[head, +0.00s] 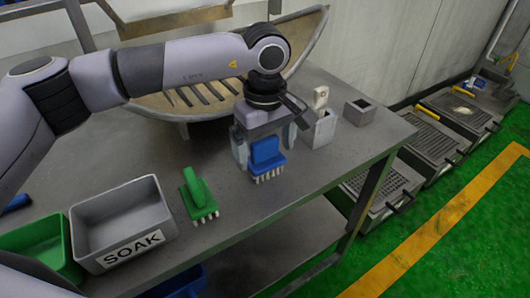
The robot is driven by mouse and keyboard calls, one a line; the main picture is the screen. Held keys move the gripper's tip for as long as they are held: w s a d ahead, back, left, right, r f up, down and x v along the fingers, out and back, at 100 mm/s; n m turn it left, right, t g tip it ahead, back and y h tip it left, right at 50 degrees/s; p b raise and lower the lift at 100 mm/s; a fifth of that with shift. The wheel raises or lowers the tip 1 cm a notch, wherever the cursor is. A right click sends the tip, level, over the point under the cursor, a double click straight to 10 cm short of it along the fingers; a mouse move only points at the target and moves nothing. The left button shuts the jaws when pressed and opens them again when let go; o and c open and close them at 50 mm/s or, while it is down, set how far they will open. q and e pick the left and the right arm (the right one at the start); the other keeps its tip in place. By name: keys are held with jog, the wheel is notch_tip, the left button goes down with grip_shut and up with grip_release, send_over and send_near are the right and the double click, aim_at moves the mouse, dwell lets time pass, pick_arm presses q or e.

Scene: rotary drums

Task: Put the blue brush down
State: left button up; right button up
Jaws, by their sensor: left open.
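The blue brush (266,157) is on the steel table (330,165) with its white bristles pointing down and its blue back upright. My left gripper (263,148) is directly above and around the brush, its fingers apart on either side of it. The bristles appear to meet the table top, though exact contact is hard to tell. A green brush (198,197) stands on the table to the left of the blue one. My right gripper is not in view.
A grey bin marked SOAK (160,232) and a green bin (42,240) stand at the left front. A slotted drum (305,40) is behind my gripper. Small grey holders (361,111) stand at the right. Table edge is close in front.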

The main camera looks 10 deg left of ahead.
pick_arm(q)
notch_tip(320, 180, up, 10)
dwell(0.3)
